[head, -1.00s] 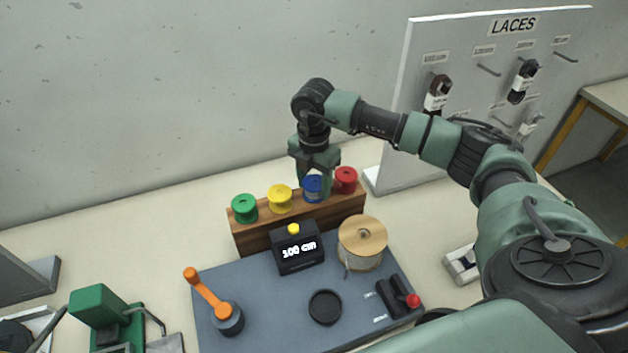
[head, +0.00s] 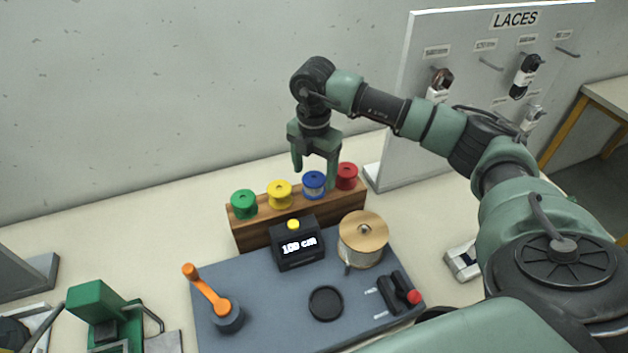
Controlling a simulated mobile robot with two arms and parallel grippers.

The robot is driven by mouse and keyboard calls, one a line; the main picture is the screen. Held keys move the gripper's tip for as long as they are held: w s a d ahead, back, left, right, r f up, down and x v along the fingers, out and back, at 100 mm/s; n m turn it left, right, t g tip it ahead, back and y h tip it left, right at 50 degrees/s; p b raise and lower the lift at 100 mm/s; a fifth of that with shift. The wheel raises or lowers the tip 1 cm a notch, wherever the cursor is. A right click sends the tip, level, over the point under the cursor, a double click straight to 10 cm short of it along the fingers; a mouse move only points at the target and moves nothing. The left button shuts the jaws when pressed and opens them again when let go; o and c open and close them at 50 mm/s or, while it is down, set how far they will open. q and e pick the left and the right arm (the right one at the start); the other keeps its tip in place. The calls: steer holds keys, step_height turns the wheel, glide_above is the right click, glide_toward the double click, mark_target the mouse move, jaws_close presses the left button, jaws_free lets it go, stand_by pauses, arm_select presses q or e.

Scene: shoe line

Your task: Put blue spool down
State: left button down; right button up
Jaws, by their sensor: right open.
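The blue spool (head: 314,185) stands upright on the wooden rack (head: 262,232), between the yellow spool (head: 280,194) and the red spool (head: 346,176). My right gripper (head: 315,176) is above and around the blue spool, with its fingers spread and empty. One finger hangs to the left above the yellow side, the other comes down on the right between the blue and red spools. Whether a finger touches a spool I cannot tell. My left gripper is not in view.
A green spool (head: 244,204) stands at the rack's left end. In front are a black display box (head: 298,246) reading 100 cm, a large wooden-topped spool (head: 363,235) and an orange crank (head: 208,292) on a grey board (head: 262,300). A LACES board (head: 455,100) stands behind right.

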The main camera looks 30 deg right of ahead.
mark_target(313, 178)
step_height(313, 178, up, 9)
steer(key=b, duration=0.2)
stand_by(0.6)
